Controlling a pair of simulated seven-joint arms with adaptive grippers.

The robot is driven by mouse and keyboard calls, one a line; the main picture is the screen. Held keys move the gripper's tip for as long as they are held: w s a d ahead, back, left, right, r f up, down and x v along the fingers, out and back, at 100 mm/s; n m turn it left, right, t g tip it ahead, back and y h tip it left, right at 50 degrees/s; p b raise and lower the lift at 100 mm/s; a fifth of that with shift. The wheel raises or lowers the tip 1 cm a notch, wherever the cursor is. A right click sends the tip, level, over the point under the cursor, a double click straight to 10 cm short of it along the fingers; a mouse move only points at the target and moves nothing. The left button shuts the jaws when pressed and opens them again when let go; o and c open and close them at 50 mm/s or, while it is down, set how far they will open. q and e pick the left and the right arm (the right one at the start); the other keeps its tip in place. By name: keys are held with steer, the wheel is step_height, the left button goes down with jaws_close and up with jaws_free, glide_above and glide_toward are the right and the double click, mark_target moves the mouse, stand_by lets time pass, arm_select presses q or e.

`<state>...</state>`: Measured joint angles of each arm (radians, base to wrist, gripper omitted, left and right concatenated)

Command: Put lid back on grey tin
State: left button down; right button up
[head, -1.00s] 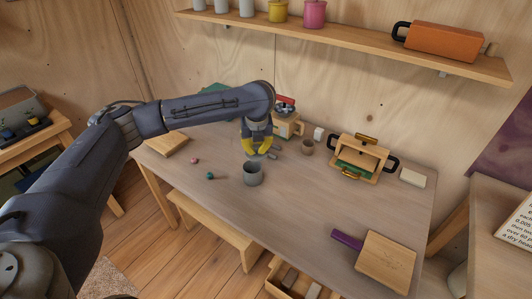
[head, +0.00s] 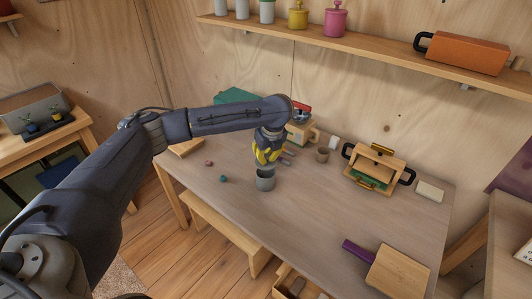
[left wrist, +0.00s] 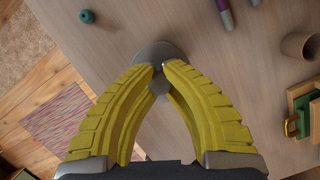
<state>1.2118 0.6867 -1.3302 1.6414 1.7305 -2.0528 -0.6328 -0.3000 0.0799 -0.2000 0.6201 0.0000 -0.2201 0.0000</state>
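The grey tin (head: 265,184) stands upright on the table, directly below my left gripper (head: 267,160). In the left wrist view my left gripper (left wrist: 160,70) has its yellow fingertips closed in on the small knob of a round grey lid (left wrist: 158,50). The lid is level with the fingertips, and the fingers cover part of it. In the head view the fingers are just over the tin's mouth. I cannot tell whether the lid touches the rim. My right gripper is not in view.
A brown cup (head: 322,155) and a wooden toaster-like box (head: 375,170) stand to the right. Small pink (head: 209,163) and teal (head: 223,179) pieces lie to the left. A wooden board (head: 399,268) lies at the front right. The table's middle right is clear.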

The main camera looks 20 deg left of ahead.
arm_select(q)
steer(key=shift+f, duration=1.7)
steer(key=shift+f, duration=0.15)
stand_by(1.2)
steer(key=c, duration=0.9)
jaws_free()
steer(key=shift+r, duration=3.45)
jaws_close()
